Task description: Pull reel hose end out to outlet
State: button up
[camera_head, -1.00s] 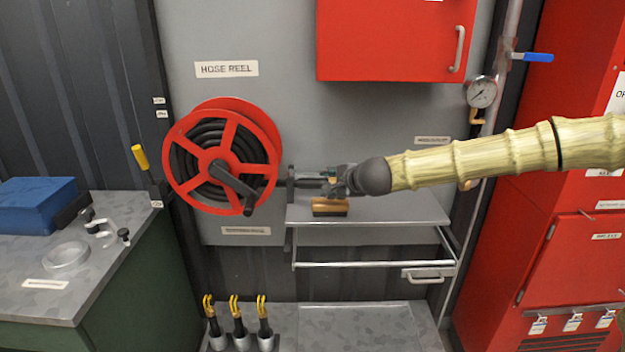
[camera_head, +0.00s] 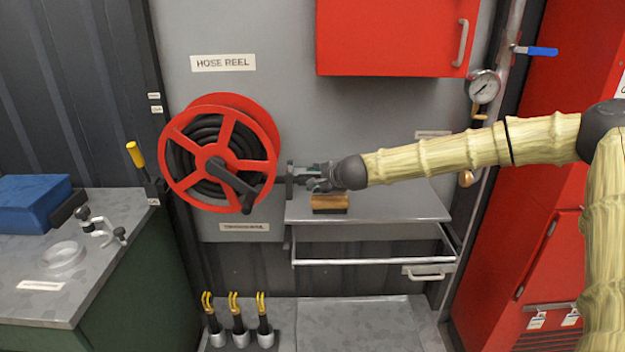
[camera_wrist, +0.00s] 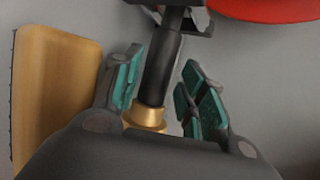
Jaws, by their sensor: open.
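The red hose reel (camera_head: 218,118) with coiled black hose is mounted on the grey wall panel, left of centre in the head view. My gripper (camera_head: 316,178) is just right of the reel. In the wrist view my gripper (camera_wrist: 160,75) is open, with its green-padded fingers on either side of the black hose end (camera_wrist: 163,68), which has a brass collar. A gap shows on the right side; whether the left finger touches cannot be told. A brass fitting (camera_head: 466,178), possibly the outlet, is on the pipe at right, partly behind my arm.
A red cabinet (camera_head: 395,40) hangs above. A pressure gauge (camera_head: 483,86) is at right.

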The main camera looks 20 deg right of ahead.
jog(key=shift+x, duration=1.85)
grip_shut()
